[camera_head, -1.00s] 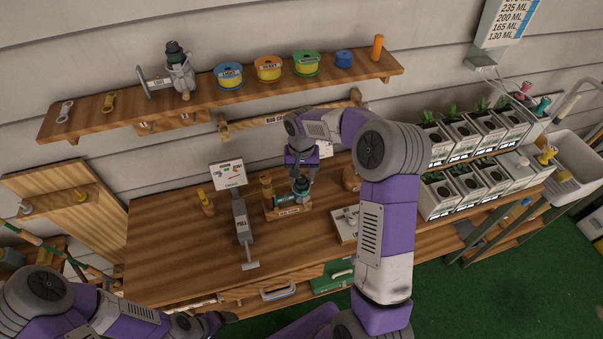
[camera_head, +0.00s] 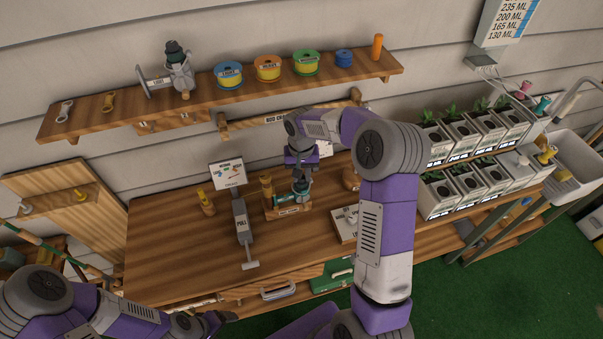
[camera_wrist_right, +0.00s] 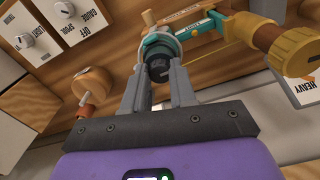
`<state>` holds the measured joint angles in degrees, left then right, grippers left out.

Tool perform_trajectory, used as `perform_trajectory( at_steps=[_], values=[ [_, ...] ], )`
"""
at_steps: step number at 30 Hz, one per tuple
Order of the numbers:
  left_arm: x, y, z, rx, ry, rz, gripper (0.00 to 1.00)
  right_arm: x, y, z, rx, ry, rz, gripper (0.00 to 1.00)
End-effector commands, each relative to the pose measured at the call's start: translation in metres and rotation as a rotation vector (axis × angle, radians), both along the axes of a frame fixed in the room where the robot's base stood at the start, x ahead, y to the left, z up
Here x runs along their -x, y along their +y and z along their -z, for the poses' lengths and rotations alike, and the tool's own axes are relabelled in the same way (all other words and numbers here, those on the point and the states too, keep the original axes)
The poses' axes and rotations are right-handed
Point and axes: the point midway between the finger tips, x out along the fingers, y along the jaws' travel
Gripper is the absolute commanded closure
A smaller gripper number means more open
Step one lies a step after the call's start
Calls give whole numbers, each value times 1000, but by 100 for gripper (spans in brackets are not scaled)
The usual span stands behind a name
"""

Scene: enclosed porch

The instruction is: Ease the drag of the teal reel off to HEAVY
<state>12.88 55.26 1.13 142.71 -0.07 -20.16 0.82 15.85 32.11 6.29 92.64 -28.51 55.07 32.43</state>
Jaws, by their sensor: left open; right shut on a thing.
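The teal reel (camera_head: 299,188) sits on a small wooden stand (camera_head: 290,211) on the bench. My right gripper (camera_head: 300,172) reaches down over it. In the right wrist view, the right gripper (camera_wrist_right: 158,80) has both fingers closed around the black knob (camera_wrist_right: 157,66) at the end of the teal reel (camera_wrist_right: 160,45). Any setting mark on the knob is too small to read. A white HEAVY label (camera_wrist_right: 303,88) shows to the right in that view. My left gripper (camera_head: 220,318) is low at the bench front, away from the reel, partly cut off from clear sight.
A grey PULL gauge (camera_head: 242,225) stands left of the reel, with a picture card (camera_head: 227,174) behind it. A white box with a knob (camera_head: 345,224) is to the right. The shelf (camera_head: 205,107) above holds line spools and another reel (camera_head: 178,70). Seedling pots stand further right.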

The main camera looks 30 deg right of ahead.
Motion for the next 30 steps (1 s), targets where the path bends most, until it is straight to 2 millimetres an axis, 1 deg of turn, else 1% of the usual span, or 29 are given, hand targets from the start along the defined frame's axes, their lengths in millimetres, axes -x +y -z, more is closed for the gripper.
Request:
perform_trajectory(
  at_steps=[18, 24, 30],
  values=[
    [0, 0, 0, 0, 0, 0, 19, 0, 0, -1, 0, -1, -451, 100],
    [0, 0, 0, 0, 0, 0, 19, 0, 0, -1, 0, -1, -558, 100],
    [0, 0, -1, 0, 0, 0, 19, 0, 0, -1, 0, -1, -617, 100]
  ],
)
